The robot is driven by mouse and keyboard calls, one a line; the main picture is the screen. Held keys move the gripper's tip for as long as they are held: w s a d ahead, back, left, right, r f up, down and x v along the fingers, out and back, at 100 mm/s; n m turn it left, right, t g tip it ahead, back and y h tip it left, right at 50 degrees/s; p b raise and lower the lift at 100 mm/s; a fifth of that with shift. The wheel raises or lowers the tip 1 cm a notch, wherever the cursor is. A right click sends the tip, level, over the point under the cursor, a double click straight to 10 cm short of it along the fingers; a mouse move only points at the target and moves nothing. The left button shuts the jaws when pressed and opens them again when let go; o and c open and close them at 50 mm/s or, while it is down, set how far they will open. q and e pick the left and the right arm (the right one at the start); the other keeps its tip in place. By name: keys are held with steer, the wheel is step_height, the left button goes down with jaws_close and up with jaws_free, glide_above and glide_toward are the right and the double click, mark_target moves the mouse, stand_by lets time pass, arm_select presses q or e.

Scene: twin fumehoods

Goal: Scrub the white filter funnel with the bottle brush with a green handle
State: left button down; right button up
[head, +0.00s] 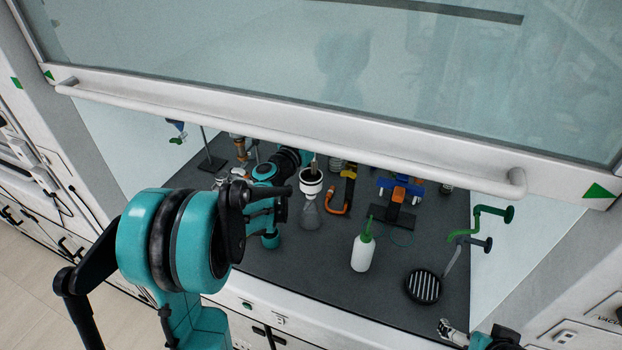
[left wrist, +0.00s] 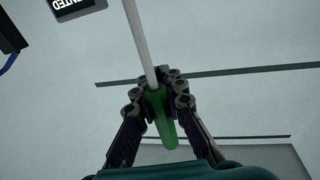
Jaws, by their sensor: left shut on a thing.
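My left gripper (left wrist: 162,88) is shut on the green handle of the bottle brush (left wrist: 164,122). The brush's pale shaft runs up out of the left wrist view, so its bristle end is hidden there. In the head view the white filter funnel (head: 311,187) sits upright in a clear flask (head: 310,214) on the dark worktop. My left arm reaches in beside them, with its teal and black wrist just left of the funnel. A thin greyish piece stands at the funnel's mouth; I cannot tell if it is the brush. Part of my right arm shows at the bottom right; its jaw state is unclear.
A white wash bottle (head: 362,253) with a green top stands right of the flask. A round black slotted piece (head: 424,287) lies further right. Orange and blue equipment (head: 399,191) stands behind. The sash handle bar (head: 300,143) crosses above the opening. The front middle worktop is clear.

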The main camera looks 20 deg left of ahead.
arm_select(q)
steer(key=shift+f, duration=0.4)
arm_select(e)
steer(key=shift+f, duration=0.35)
arm_select(q)
steer(key=shift+r, duration=0.1)
steer(key=shift+b, duration=0.35)
arm_select(e)
steer(key=shift+f, duration=0.3)
arm_select(q)
steer(key=shift+s, duration=0.1)
